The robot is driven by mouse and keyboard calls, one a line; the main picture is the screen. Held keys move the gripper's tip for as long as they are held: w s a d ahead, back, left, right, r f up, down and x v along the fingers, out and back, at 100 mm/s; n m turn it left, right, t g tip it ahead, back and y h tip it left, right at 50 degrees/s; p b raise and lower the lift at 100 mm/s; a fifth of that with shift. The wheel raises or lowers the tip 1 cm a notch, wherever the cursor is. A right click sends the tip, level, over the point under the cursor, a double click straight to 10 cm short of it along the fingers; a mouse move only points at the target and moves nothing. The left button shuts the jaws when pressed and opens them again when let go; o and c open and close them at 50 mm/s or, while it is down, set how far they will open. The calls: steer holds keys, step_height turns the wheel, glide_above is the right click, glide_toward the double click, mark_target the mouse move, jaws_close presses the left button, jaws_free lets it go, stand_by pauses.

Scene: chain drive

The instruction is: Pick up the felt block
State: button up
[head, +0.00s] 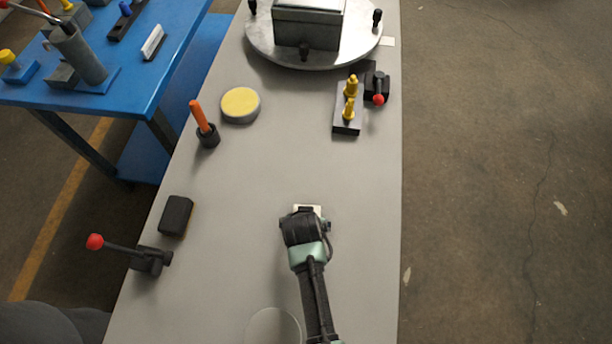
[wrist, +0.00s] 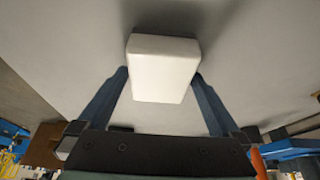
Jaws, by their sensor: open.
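A white block (wrist: 162,68), which looks like the felt block, lies on the grey bench top. In the wrist view it sits between the two blue fingers of my gripper (wrist: 160,78), with the fingertips beside its sides. My gripper is open; whether a finger touches the block cannot be told. In the head view my gripper (head: 306,214) is over the front middle of the bench and hides most of the white block (head: 314,209), with only a pale edge showing.
A dark block (head: 175,216) and a red-knobbed lever clamp (head: 146,260) are at left. A yellow-topped disc (head: 240,104), an orange-handled tool (head: 204,124), a block with yellow pegs (head: 347,122) and a round metal plate (head: 270,50) stand farther back. The bench middle is clear.

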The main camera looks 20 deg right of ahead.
steer(key=shift+w+f, duration=0.15)
steer(key=shift+f, duration=0.05)
steer(key=shift+f, duration=0.3)
stand_by(0.4)
steer(key=c, duration=1.2)
steer(key=shift+r, duration=0.1)
step_height(320, 180, up, 10)
steer(key=shift+r, duration=0.2)
